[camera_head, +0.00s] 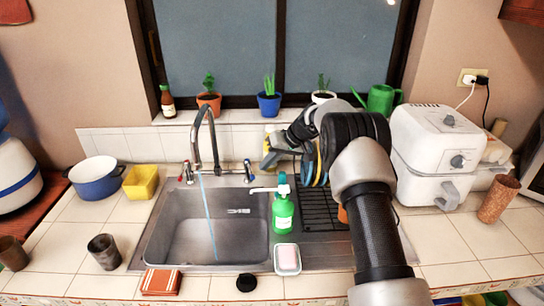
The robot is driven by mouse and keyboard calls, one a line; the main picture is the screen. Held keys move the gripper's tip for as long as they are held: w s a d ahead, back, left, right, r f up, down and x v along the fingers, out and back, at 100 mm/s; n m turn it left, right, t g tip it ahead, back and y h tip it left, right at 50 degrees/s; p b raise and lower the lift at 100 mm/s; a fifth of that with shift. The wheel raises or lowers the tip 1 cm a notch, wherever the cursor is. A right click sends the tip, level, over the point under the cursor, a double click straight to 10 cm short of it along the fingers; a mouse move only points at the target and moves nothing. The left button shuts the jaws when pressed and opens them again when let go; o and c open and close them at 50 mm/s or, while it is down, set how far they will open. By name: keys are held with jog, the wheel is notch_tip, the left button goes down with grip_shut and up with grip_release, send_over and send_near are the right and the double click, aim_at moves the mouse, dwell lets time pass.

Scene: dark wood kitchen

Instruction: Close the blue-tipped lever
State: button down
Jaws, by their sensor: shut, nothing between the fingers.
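The faucet (213,135) stands behind the sink with a tall curved spout, and a blue water stream (208,215) runs from it into the basin. The blue-tipped lever (249,169) is on the faucet's right side. The other lever (187,171), with a red tip, is on the left side. My gripper (266,160) is shut and empty, just right of the blue-tipped lever, with a small gap seeming to lie between them. Whether they touch is hard to tell at this size.
A green soap bottle (283,212) stands at the sink's right edge, in front of my gripper. A dish rack (322,208) with plates lies under my arm. A white appliance (437,150) is to the right. Potted plants line the sill. A yellow container (141,182) stands left.

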aim_at(252, 173)
jog(key=shift+x, duration=1.6)
jog(key=a+b, duration=0.1)
jog(key=s+a+m+b, duration=0.1)
jog(key=b, duration=0.1)
jog(key=shift+s+a+m+t+h, duration=0.1)
jog(key=shift+m+t+h, duration=0.2)
jog(key=shift+t, duration=0.1)
jog(key=shift+r, duration=0.1)
